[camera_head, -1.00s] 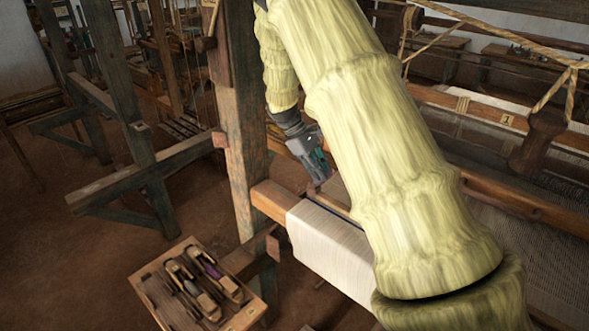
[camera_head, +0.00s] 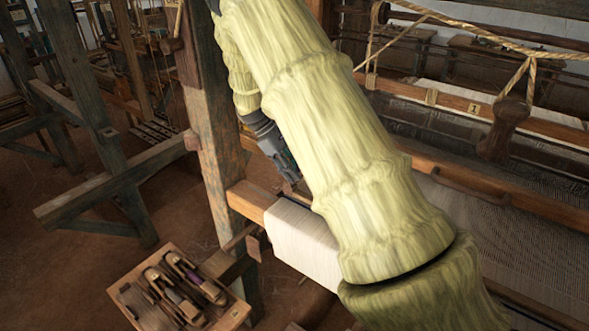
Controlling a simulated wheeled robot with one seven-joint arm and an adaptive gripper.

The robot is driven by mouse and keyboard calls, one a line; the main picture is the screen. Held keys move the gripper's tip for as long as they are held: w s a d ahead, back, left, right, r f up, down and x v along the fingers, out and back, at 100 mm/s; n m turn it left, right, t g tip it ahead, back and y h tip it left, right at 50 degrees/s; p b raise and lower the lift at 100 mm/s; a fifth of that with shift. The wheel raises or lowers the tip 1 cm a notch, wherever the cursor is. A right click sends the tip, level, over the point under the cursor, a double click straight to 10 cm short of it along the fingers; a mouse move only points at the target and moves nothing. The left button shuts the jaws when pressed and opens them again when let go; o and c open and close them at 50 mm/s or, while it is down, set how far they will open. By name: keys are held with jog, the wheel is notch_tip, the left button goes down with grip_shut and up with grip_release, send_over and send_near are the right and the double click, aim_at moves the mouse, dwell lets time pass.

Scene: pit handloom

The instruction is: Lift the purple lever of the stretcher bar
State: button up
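My gripper (camera_head: 290,188) points down just above the left end of the cloth beam, close to the loom's left post. My own sleeved arm covers part of it, and I cannot tell whether its fingers are open or shut. The pale woven cloth (camera_head: 300,240) wraps over the beam right below and beside the gripper. The stretcher bar and its purple lever do not show clearly; my arm hides the cloth's middle where it crosses the picture.
A wooden tray (camera_head: 236,314) with several shuttles stands at the lower left. The loom's wooden post (camera_head: 215,150) rises close left of my gripper. A wooden beam with a number tag (camera_head: 473,108) and ropes lie at the right. Open floor shows at the left.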

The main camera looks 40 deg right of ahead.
notch_tip(320, 180, up, 10)
dwell(0.6)
